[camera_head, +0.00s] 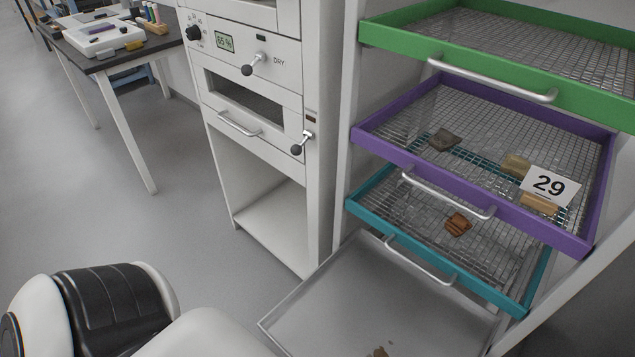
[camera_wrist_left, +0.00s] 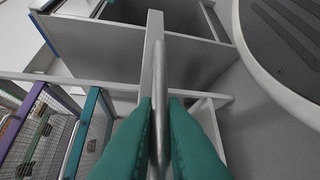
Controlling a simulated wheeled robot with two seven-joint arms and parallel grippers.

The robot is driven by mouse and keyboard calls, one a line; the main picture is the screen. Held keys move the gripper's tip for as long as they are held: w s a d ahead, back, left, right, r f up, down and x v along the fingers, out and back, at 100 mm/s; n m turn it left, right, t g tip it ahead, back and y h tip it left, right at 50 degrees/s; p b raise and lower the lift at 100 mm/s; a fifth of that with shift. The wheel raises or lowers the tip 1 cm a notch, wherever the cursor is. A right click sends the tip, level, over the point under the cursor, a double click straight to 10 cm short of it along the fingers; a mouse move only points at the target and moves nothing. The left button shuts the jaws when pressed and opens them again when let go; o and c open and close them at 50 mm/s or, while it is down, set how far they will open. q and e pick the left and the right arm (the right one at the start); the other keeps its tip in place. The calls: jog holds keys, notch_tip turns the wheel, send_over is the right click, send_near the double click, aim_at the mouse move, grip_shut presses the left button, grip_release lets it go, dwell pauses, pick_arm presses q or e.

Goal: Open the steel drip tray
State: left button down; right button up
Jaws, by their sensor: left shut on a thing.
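The steel drip tray (camera_head: 375,295) is the lowest, shallow grey tray of the rack in the head view. It sticks out in front of the rack, below the teal tray, and its front edge runs out of the picture. A few brown crumbs lie on it. In the left wrist view my left gripper (camera_wrist_left: 160,108) has its teal fingers shut on a round metal bar handle (camera_wrist_left: 161,75). This looks like the drip tray's handle. My left gripper is hidden in the head view; only white and black arm parts show at the bottom left. My right gripper is in neither view.
Above are a teal mesh tray (camera_head: 522,302), a purple mesh tray (camera_head: 460,190) with sherds and a "29" card (camera_head: 549,185), and a green mesh tray (camera_head: 480,75). A white cabinet (camera_head: 255,100) stands left of the rack. The floor (camera_head: 170,235) before it is clear.

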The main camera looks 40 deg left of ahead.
pick_arm(q)
jog(key=c, duration=1.5)
grip_release()
jog(key=p+v, duration=0.1)
jog(key=v, duration=1.1)
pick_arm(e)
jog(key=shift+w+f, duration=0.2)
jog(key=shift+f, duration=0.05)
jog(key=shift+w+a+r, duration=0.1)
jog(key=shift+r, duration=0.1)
